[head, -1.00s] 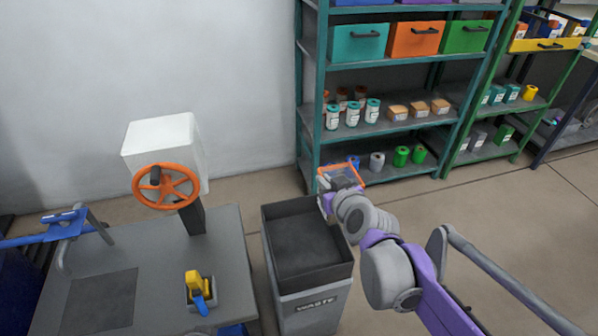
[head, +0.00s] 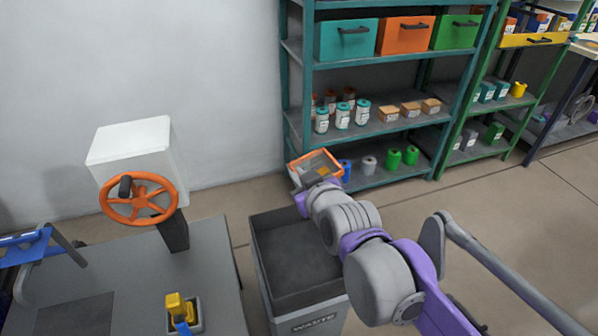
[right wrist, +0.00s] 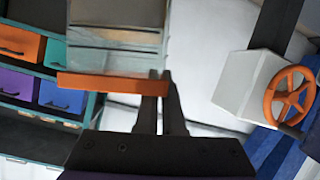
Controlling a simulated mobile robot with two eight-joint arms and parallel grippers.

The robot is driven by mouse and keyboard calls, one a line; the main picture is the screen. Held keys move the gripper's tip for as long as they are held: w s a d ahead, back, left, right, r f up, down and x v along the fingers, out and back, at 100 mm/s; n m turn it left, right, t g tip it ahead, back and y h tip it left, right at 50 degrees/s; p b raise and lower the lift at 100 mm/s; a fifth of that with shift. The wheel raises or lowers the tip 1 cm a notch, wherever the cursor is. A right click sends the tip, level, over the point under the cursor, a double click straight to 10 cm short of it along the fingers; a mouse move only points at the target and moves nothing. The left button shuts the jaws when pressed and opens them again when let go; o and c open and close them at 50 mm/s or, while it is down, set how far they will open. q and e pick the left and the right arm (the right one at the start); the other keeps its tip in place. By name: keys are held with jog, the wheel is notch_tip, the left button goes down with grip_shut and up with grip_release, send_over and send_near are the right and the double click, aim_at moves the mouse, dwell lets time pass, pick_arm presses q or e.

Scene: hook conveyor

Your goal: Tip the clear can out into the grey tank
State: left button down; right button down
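The clear can (head: 297,177) has an orange rim and see-through walls, and some brownish and grey pieces show through its opening. It is held up behind the back right part of the grey tank (head: 318,322), which is open-topped, dark inside and marked WASTE. My right gripper (right wrist: 161,88) has its two fingers close together at the orange rim, with the can's clear body (right wrist: 115,35) beyond. In the head view my wrist hides part of the can and the grip. My left gripper is in neither view.
A grey table with an orange handwheel (head: 138,198) on a white box and a yellow-and-blue lever (head: 176,308) stands left of the tank. A green shelf (head: 292,95) with bins, jars and rolls stands close behind the can. Open floor lies to the right.

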jog(key=shift+f+n, duration=0.4)
jog(key=shift+f, duration=0.1)
notch_tip(320, 180, down, 12)
jog(key=n+t+h, duration=0.3)
jog(key=n+t, duration=0.3)
jog(key=n, duration=0.7)
jog(key=shift+h, duration=0.4)
jog(key=shift+d, duration=0.1)
dwell(0.9)
